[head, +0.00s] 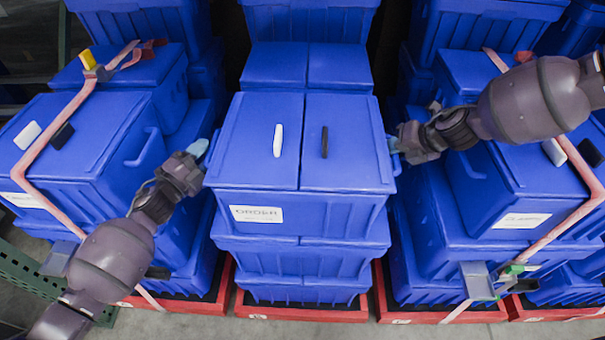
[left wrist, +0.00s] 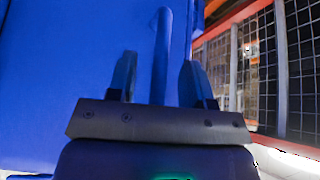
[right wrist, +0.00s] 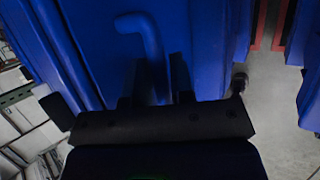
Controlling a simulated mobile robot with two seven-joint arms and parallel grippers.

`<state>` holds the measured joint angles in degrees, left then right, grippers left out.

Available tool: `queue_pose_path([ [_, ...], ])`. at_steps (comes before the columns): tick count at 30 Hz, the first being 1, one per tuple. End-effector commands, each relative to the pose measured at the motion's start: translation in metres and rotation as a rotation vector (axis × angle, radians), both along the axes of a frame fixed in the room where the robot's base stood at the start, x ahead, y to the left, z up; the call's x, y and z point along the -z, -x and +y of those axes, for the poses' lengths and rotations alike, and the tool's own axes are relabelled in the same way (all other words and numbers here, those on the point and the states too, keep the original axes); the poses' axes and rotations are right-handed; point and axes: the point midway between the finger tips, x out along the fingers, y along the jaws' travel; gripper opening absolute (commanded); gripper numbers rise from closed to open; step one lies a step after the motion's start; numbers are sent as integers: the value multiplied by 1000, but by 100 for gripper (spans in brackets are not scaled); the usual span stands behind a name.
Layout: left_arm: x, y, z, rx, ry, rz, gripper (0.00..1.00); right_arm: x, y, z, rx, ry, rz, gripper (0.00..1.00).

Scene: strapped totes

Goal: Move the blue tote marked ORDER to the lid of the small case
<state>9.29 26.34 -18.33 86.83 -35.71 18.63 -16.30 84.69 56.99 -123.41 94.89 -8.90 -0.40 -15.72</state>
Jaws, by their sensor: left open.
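The blue tote marked ORDER (head: 345,178) sits upright on top of the middle stack. It has a white label and a two-part lid with one white and one black tab. My left gripper (head: 200,150) is at its left side; in the left wrist view the open fingers (left wrist: 158,82) stand either side of a blue handle bar (left wrist: 161,45), with gaps. My right gripper (head: 394,146) is at its right side; in the right wrist view its fingers (right wrist: 157,85) close tightly about the blue handle (right wrist: 150,35). I cannot tell which container is the small case.
Strapped blue totes stand left (head: 80,165) and right (head: 510,175), held by pink straps (head: 42,150). More blue totes are behind. The stacks rest on red bases (head: 300,312). Grey floor (head: 220,328) shows in front. Narrow gaps separate the stacks.

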Motion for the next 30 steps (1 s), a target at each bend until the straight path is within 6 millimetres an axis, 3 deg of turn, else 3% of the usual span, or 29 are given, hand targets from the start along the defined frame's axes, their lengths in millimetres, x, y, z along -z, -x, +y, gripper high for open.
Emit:
queue_pose_path([
  [13,-1,-4,-3,0,0,0,46,6,-3,4,0,-1,0,22],
  [18,-1,-4,-3,0,0,0,22,6,-3,4,0,-1,0,0],
  [22,-1,-4,-3,0,0,0,2,6,-3,4,0,-1,0,0],
  [30,-1,-4,-3,0,0,0,0,6,-3,4,0,-1,0,0],
])
